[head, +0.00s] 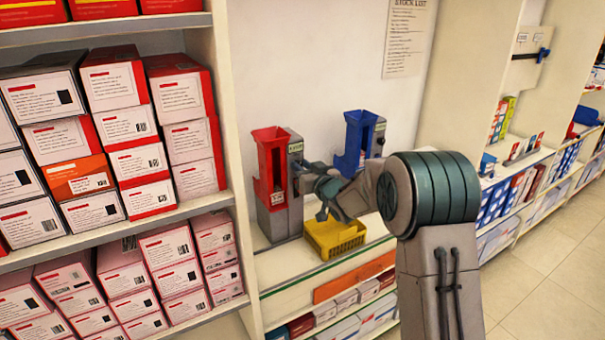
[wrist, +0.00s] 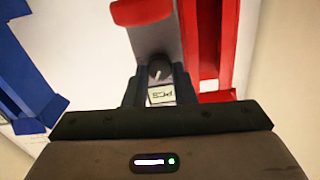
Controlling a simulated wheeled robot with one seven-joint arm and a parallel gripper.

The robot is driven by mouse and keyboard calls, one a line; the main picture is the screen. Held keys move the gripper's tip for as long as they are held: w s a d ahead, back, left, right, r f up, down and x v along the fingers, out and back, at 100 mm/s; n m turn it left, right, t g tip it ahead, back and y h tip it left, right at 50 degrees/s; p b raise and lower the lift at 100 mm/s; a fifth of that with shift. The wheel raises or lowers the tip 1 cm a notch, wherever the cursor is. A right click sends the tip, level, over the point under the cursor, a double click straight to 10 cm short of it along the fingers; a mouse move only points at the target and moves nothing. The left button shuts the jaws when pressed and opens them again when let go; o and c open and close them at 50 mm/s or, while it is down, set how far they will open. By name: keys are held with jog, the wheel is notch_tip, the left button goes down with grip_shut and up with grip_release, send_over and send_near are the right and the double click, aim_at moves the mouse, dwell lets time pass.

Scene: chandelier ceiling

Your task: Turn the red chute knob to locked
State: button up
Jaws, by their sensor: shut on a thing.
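The red chute (head: 270,160) stands on a grey body on the shelf, left of centre in the head view. It also shows at the upper right of the wrist view (wrist: 228,45). Its knob (wrist: 157,70) is small and dark with a pale pointer mark, set on the grey face above a label (wrist: 161,95) in the wrist view. My gripper (head: 303,172) reaches the chute's right side. In the wrist view its dark fingers (wrist: 156,79) are shut on the knob, one on each side. The knob is hidden in the head view.
A blue chute (head: 354,145) stands to the right, close to my arm. A yellow crate (head: 334,238) sits on the shelf below my gripper. A shelf upright (head: 236,150) and stacked red-and-white boxes (head: 120,100) bound the left side.

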jog(key=m, duration=0.6)
jog(key=shift+w+d+b, duration=0.1)
jog(key=shift+d+b, duration=0.05)
jog(key=shift+b, duration=0.2)
jog(key=m, duration=0.6)
jog(key=shift+f+p, duration=0.15)
jog(key=shift+p, duration=0.15)
jog(key=o, duration=1)
jog(key=b+v, duration=0.2)
jog(key=v, duration=1.1)
jog(key=shift+s+d, duration=0.2)
jog(key=shift+s, duration=0.15)
